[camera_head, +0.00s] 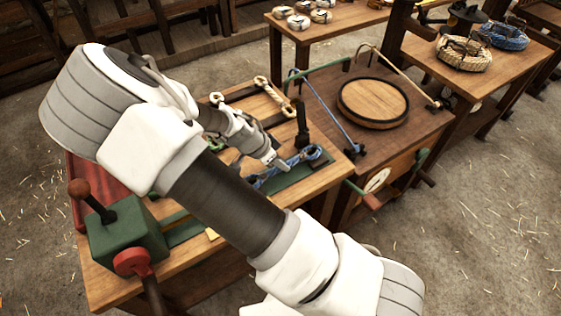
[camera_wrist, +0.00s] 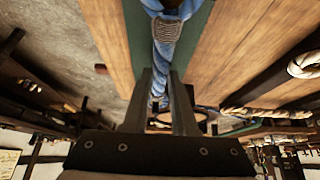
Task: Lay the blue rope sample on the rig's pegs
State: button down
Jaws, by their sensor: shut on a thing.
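The blue rope sample (camera_head: 313,153) lies along a green strip (camera_head: 292,176) on the wooden bench, partly hidden by my arm. My gripper (camera_head: 281,166) is low over the strip, shut on the rope. In the wrist view the rope (camera_wrist: 166,38) runs between the two dark fingers (camera_wrist: 162,82), with a grey binding and a looped end beyond them. The green strip also shows under it (camera_wrist: 196,35). A dark upright post (camera_head: 302,125) stands on the bench just behind the rope. I cannot tell which parts are the rig's pegs.
A green vise (camera_head: 125,232) stands at the bench's front left. A pale rope sample (camera_head: 273,95) lies on dark bars at the back. The right-hand table holds a round wooden lid (camera_head: 373,101) and bent rods. Coils (camera_head: 463,52) lie on a farther table.

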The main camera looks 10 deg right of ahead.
jog(key=shift+f, duration=0.35)
jog(key=c, duration=0.6)
grip_release()
jog(key=shift+c, duration=0.2)
notch_tip(320, 180, up, 7)
jog(key=p, duration=0.6)
jog(key=shift+r, duration=0.1)
jog(key=p+v, duration=0.1)
jog(key=v, duration=1.6)
jog(key=shift+r+p, duration=0.15)
jog(key=shift+p, duration=0.2)
jog(key=shift+s, duration=0.1)
